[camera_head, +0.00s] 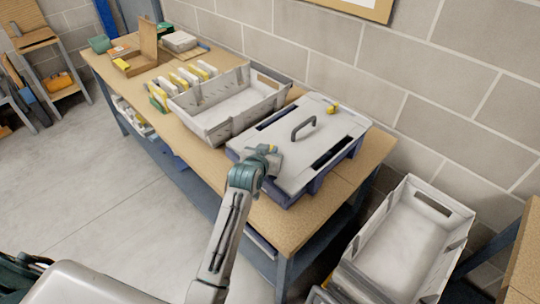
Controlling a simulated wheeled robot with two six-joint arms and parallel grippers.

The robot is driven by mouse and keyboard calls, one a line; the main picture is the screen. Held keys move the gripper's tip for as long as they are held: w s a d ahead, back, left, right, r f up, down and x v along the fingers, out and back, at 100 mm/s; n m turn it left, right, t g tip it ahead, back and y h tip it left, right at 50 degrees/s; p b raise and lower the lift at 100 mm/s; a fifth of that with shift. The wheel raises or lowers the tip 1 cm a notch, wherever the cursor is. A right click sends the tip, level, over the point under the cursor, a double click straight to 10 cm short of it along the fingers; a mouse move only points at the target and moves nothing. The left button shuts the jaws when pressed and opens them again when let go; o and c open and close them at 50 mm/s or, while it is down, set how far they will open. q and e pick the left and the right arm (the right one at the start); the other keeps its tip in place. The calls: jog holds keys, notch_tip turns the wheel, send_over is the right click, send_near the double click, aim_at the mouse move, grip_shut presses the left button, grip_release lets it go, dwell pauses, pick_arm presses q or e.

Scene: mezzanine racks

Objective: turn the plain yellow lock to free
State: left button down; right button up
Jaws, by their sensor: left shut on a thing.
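A box with a flat grey lid (285,142) and a dark carrying handle (303,128) stands on the workbench. One small yellow lock (332,108) sits at the lid's far edge, apart from my gripper. Another yellow lock (267,148) shows only as a small patch at the near left edge of the lid. My left gripper (264,154) is shut on this near lock, and its jaws hide most of it. Which way the lock is turned cannot be told. My right gripper is not in view.
An open grey crate (217,128) stands left of the box on the wooden workbench (345,190). Beyond it are a row of yellow and white pieces and a cardboard box (135,62). Another open crate (360,252) stands lower right. A block wall runs behind.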

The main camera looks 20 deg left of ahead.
pick_arm(q)
jog(key=shift+w+d+r+n+y, duration=0.2)
jog(key=shift+w+n+y, duration=0.1)
jog(key=shift+n, duration=0.1)
jog(key=shift+w+a+f+n+y, duration=0.3)
jog(key=shift+f+n+y, duration=0.1)
jog(key=shift+n+y, duration=0.35)
jog(key=shift+s+y, duration=0.1)
jog(key=shift+y, duration=0.15)
jog(key=shift+s+a+r, duration=0.1)
jog(key=c, duration=1.4)
grip_release()
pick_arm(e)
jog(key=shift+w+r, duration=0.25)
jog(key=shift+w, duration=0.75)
